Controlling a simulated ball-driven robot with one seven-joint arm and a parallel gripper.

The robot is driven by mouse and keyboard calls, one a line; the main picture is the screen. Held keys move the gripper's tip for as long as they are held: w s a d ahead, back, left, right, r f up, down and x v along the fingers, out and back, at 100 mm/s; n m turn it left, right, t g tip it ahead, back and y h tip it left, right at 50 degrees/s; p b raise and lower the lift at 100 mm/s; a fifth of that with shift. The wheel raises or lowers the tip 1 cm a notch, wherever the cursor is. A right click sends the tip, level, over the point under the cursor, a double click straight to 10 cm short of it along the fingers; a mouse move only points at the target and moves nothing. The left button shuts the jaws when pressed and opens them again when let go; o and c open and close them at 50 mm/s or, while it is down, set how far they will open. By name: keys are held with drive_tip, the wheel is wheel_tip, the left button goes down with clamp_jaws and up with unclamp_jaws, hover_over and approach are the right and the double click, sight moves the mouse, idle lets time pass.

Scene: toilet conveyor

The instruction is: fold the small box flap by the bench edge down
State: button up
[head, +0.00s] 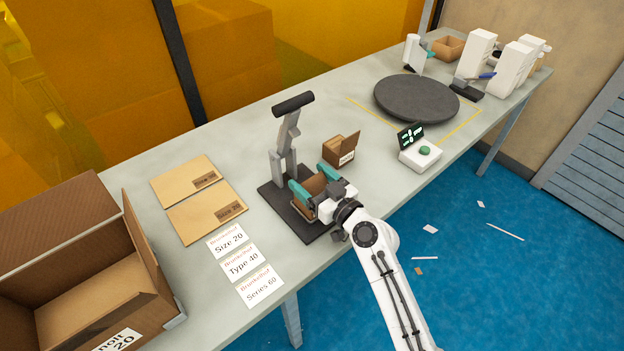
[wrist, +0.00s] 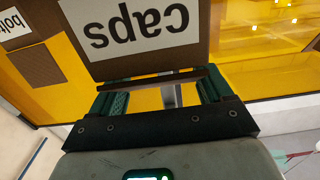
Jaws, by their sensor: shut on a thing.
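A small brown box (head: 311,184) is at the dark press base near the front bench edge. My gripper (head: 313,182) is over it, with one teal finger on each side. In the wrist view, my gripper (wrist: 163,92) has its fingers either side of the brown card of this box, whose white label (wrist: 140,22) reads "caps" upside down. The jaws are shut on the box. The flap by the bench edge is mostly hidden by my gripper and wrist, so its angle cannot be told.
A press with a black handle (head: 293,103) stands just behind. A second small box (head: 341,149) with a raised flap is to the right. Flat cartons (head: 185,180), paper cards (head: 243,264) and a large open box (head: 150,262) lie left. A dark turntable (head: 416,98) is farther right.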

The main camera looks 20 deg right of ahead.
drive_tip(key=c, duration=0.4)
drive_tip(key=shift+w+a+r+g+p, duration=0.1)
drive_tip(key=shift+r+g+p, duration=0.15)
drive_tip(key=shift+p, duration=0.75)
drive_tip(key=p, duration=0.1)
drive_tip(key=g+p, duration=0.1)
drive_tip(key=p, duration=0.1)
drive_tip(key=shift+w+f+g+h, duration=0.15)
drive_tip(key=shift+f+g+h, duration=0.1)
drive_tip(key=shift+f+h, duration=0.05)
drive_tip(key=shift+w+f+g+p, duration=0.1)
drive_tip(key=shift+f+g+p, duration=0.35)
drive_tip(key=shift+p, duration=0.4)
drive_tip(key=o, duration=1)
drive_tip(key=shift+c, duration=0.2)
